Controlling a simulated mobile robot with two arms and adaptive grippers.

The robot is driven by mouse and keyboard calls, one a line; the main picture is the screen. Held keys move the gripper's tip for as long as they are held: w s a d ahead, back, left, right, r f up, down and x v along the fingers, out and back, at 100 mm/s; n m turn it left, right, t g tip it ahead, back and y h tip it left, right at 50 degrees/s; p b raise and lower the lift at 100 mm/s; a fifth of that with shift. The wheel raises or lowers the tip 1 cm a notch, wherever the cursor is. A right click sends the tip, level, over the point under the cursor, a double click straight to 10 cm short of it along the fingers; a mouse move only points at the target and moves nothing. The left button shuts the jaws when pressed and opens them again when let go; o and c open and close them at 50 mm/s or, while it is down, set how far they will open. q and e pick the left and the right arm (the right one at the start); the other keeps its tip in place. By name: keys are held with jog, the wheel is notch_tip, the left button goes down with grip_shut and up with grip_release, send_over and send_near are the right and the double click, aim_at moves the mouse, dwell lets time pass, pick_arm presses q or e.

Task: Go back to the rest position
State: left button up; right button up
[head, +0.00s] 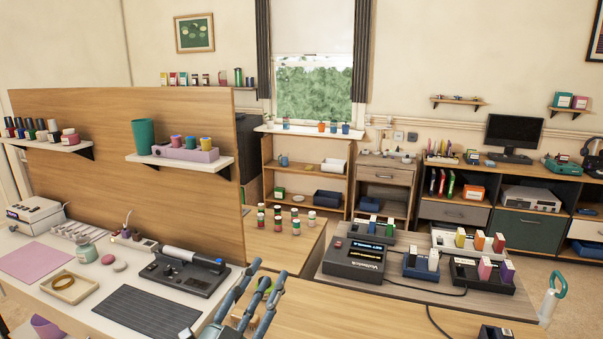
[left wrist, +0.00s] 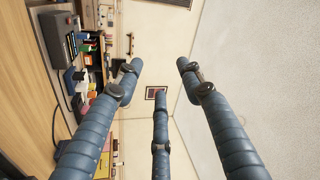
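My left gripper (head: 262,290) comes up at the bottom middle of the head view, over the front edge of the white desk and the wooden table. Its blue segmented fingers stand apart. My right gripper is in neither view.
A white desk (head: 75,305) with a black device (head: 185,272) lies left of the gripper. A wooden panel (head: 110,120) stands behind the desk.

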pick_arm(q)
jog(key=s+a+f+n+g+y, duration=0.3)
jog(key=a+f, duration=0.1)
jog(key=f, duration=0.3)
jog(key=s+a+f+n+g+y, duration=0.2)
jog(key=s+a+f+n, duration=0.15)
jog(key=f, duration=0.35)
jog(key=s+a+f+n+g+y, duration=0.3)
jog(key=a+f, duration=0.2)
jog(key=f, duration=0.2)
jog(key=s+f+n+g, duration=0.1)
jog(key=s+f+g, duration=0.25)
jog(key=s, duration=0.35)
jog(key=s+f+n+g+h, duration=0.15)
jog(key=s+f, duration=0.25)
jog(key=s, duration=0.4)
jog(key=s+f+g+y, duration=0.1)
jog(key=s+f+g, duration=0.25)
jog(key=s, duration=0.35)
notch_tip(320, 180, down, 26)
jog(key=s, duration=0.1)
jog(key=s+a+f+g, duration=0.1)
jog(key=s+a+f, duration=0.1)
jog(key=s+f, duration=0.6)
jog(key=s+a+f+g, duration=0.1)
jog(key=s+f, duration=0.7)
jog(key=s, duration=0.1)
jog(key=shift+s+a+f, duration=0.25)
jog(key=shift+a+f, duration=0.05)
jog(key=shift+a, duration=0.1)
